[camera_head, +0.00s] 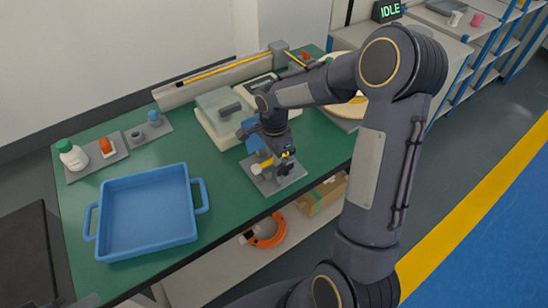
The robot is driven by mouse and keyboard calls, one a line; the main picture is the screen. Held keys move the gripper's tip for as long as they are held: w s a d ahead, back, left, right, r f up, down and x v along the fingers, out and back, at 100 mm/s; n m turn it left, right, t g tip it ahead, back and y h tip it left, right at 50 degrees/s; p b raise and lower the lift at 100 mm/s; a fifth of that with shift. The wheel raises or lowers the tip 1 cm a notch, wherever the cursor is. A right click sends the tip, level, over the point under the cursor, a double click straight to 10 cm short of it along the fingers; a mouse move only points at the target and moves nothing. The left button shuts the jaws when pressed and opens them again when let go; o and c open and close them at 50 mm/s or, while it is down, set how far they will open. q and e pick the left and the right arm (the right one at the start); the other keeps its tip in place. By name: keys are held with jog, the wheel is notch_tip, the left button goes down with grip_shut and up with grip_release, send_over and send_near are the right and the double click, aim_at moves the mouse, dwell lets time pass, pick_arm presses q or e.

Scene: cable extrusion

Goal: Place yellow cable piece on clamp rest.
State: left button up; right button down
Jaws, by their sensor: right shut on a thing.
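My right gripper (284,155) reaches over the green table from the right, pointing down above a small grey clamp base (264,186). It is shut on the yellow cable piece (267,163), a short pale-yellow bit showing at the fingers just above the base. The fingers and dark clamp parts (285,169) overlap, so I cannot tell whether the piece touches the rest or hangs slightly above it. My left gripper is not in view.
A blue tray (148,250) stands empty at the left front. A white-lidded machine (215,103) sits behind the clamp. A long yellow rod (225,66) lies at the back. An orange coil (268,241) is on the lower shelf.

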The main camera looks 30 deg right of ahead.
jog(key=shift+f, duration=0.75)
jog(key=shift+f, duration=0.1)
jog(key=c, duration=1.4)
grip_release()
notch_tip(320, 180, up, 12)
jog(key=s+a+r+n+t+y, duration=0.1)
jog(key=s+r+n, duration=0.25)
jog(key=s, duration=0.25)
jog(key=s+a+r+n+t+y, duration=0.1)
jog(key=s+r+n+t, duration=0.1)
jog(key=s+n, duration=0.3)
jog(key=s+a+n+t, duration=0.1)
jog(key=s+n, duration=0.1)
jog(key=s, duration=0.1)
jog(key=s+a+f+n+y, duration=0.1)
jog(key=s+a+n, duration=0.1)
jog(key=s, duration=0.2)
jog(key=s+a+n+t, duration=0.1)
jog(key=s+a+n, duration=0.1)
jog(key=s+n, duration=0.1)
jog(key=shift+s+a+f+t+y, duration=0.2)
jog(key=shift+s+f+t+y, duration=0.15)
jog(key=shift+s, duration=0.25)
